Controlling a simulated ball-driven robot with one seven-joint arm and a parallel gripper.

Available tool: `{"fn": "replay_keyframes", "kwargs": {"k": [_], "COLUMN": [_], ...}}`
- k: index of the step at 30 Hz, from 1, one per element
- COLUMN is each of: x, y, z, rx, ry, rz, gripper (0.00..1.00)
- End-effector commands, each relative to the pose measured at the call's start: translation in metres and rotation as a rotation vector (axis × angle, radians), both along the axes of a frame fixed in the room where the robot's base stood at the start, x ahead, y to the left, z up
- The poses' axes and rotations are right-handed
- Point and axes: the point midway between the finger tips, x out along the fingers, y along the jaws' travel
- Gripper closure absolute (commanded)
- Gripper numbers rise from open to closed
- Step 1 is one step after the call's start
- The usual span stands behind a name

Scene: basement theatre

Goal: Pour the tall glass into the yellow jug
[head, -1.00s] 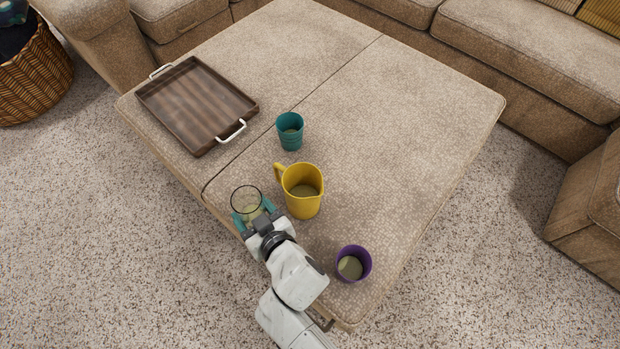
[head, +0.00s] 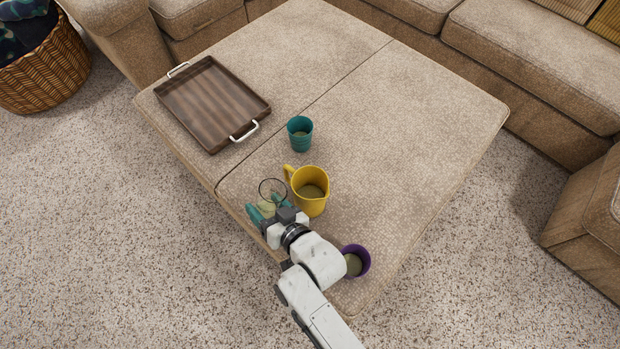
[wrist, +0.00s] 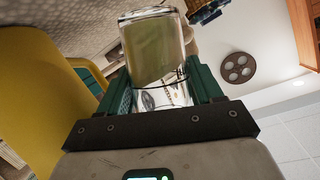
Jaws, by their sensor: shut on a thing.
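The tall clear glass (head: 267,205) is held in my gripper (head: 269,214), just left of the yellow jug (head: 312,204). My gripper is shut on the glass, and its green fingers lie on both sides of it. In the wrist view the glass (wrist: 152,48) holds a yellowish-green liquid, and the room appears strongly tilted around it. The exact lean of the glass is hard to tell. The yellow jug stands upright on the ottoman with its handle toward the upper left and some liquid inside. Its wall fills the left of the wrist view (wrist: 35,85).
A teal cup (head: 300,137) stands behind the jug. A purple cup (head: 364,262) with liquid stands near the front edge, partly hidden by my arm. A wooden tray (head: 211,104) lies at the far left of the ottoman (head: 410,130), whose right side is clear.

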Motion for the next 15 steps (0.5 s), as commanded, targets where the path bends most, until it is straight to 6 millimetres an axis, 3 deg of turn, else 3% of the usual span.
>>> {"fn": "replay_keyframes", "kwargs": {"k": [3,11,15], "x": [0.002,0.004,0.007], "y": [-0.001,-0.005,-0.010], "z": [0.023,0.063,0.057], "rx": [0.045,0.139,0.215], "ry": [0.020,0.078,0.127], "rz": [-0.002,0.001,0.000], "gripper": [0.79,0.79,0.79]}}
